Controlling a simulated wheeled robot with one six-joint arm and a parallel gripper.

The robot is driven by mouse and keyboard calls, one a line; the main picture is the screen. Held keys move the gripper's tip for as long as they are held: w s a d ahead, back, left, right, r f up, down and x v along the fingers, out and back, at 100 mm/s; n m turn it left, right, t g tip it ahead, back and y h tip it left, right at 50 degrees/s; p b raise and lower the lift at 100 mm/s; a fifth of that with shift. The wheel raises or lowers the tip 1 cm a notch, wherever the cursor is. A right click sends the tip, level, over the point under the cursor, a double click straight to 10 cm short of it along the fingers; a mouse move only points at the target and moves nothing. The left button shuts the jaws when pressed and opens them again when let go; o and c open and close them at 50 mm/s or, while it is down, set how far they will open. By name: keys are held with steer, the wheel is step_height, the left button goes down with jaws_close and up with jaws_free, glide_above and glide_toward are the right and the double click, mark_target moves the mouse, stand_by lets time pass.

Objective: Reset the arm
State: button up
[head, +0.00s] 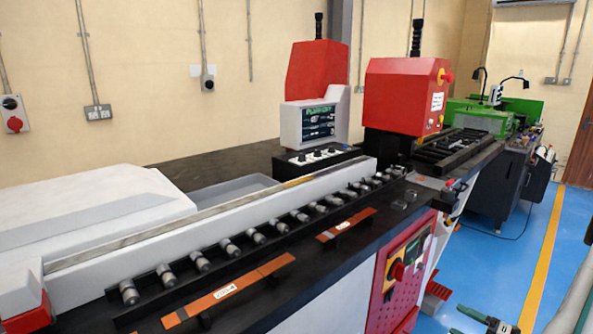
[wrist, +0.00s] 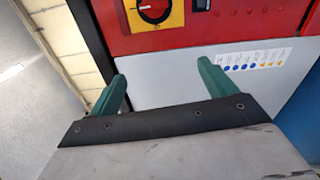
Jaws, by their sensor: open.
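My gripper (wrist: 161,70) shows in the wrist view with its two green fingers spread wide apart. Nothing is between the fingers. Behind them is the pale front panel (wrist: 180,85) of a machine, below a red panel (wrist: 235,22). I cannot tell the exact gap, but neither finger clearly touches it.
The bender bench has a roller track (head: 230,246), copper-coloured bars (head: 228,292), a red press head (head: 402,95) and a red control panel (head: 404,268). A green machine (head: 490,115) stands farther back. Blue floor (head: 515,255) is open at right. A rotary switch (wrist: 154,12) is close ahead.

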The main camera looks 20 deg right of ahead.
steer(key=s+a+r+m+g+h, duration=0.2)
steer(key=s+a+r+m+g, duration=0.2)
steer(key=a+r+m, duration=0.4)
steer(key=s+a+r+m+g+h, duration=0.2)
steer(key=s+a+r+m+g, duration=0.2)
steer(key=a+r, duration=1.2)
steer(key=s+a+r+m+g+h, duration=0.3)
steer(key=a+r+m+g, duration=0.4)
steer(key=a+r+m, duration=0.4)
steer(key=shift+s+a+r+m, duration=0.4)
steer(key=shift+s+a, duration=0.2)
steer(key=shift+a, duration=0.55)
